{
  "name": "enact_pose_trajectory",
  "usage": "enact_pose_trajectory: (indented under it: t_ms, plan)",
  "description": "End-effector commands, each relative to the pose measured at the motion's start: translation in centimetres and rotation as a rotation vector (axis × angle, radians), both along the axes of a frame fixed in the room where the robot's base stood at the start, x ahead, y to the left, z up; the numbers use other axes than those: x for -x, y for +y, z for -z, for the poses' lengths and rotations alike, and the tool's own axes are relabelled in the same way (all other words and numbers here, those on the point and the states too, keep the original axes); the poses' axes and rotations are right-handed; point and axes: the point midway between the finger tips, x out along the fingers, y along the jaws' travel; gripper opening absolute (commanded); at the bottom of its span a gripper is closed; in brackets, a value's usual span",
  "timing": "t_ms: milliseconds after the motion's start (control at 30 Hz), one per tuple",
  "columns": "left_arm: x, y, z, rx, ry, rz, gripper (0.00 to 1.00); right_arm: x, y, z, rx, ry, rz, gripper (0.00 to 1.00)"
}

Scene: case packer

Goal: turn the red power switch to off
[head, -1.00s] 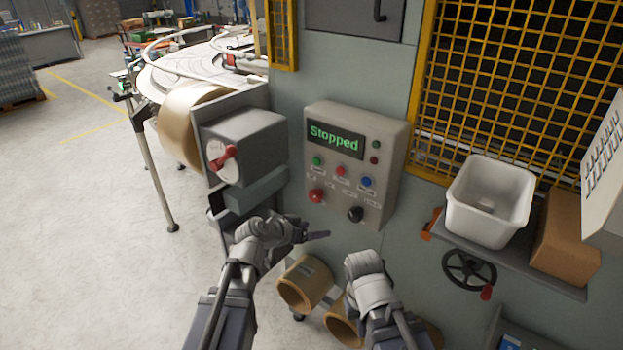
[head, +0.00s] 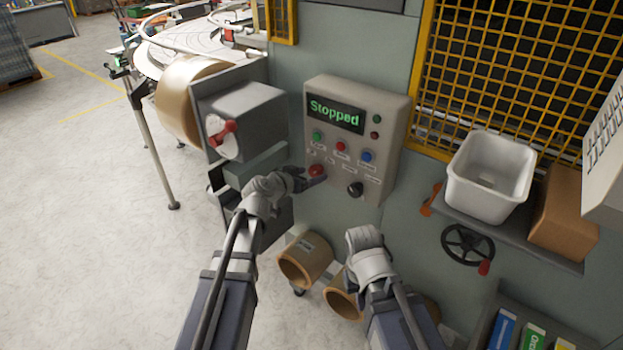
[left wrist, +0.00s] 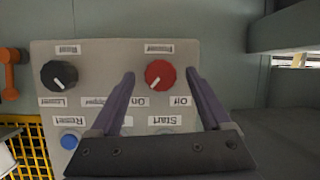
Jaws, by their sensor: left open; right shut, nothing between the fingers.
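The red power switch (head: 317,170) is a round knob low on the left of the grey control panel (head: 396,125). In the left wrist view the knob (left wrist: 160,74) appears upside down, with On and Off labels beside it; its white mark points toward On. My left gripper (head: 312,179) is open at the panel. In the left wrist view its fingertips (left wrist: 160,79) lie either side of the knob, with gaps; I cannot tell how far in depth they reach. My right gripper (head: 363,236) is shut and empty below the panel, apart from the knob.
The panel display (head: 335,113) reads "Stopped". A black knob (head: 355,189) sits right of the red one. A grey box with a red handle (head: 222,133) stands left of the panel. A white bin (head: 487,205) is on a shelf at right. Cardboard rolls (head: 304,260) lie below.

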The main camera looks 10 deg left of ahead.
Motion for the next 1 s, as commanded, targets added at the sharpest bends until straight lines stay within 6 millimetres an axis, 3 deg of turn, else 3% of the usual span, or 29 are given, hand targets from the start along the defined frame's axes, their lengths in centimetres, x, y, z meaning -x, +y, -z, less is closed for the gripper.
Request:
enact_pose_trajectory:
  t_ms: [100,367,1000]
  plan:
    - [-0.96,-0.49,0.49,0.000,0.000,0.000,0.81,0.00,0.00,0.48,0.000,0.000,0.000,0.00]
    - [-0.92,-0.53,0.41,0.000,0.000,0.000,0.80,0.00,0.00,0.40,0.000,0.000,0.000,0.00]
    - [-0.91,-0.50,0.42,0.000,0.000,0.000,0.08,0.00,0.00,0.41,0.000,0.000,0.000,0.00]
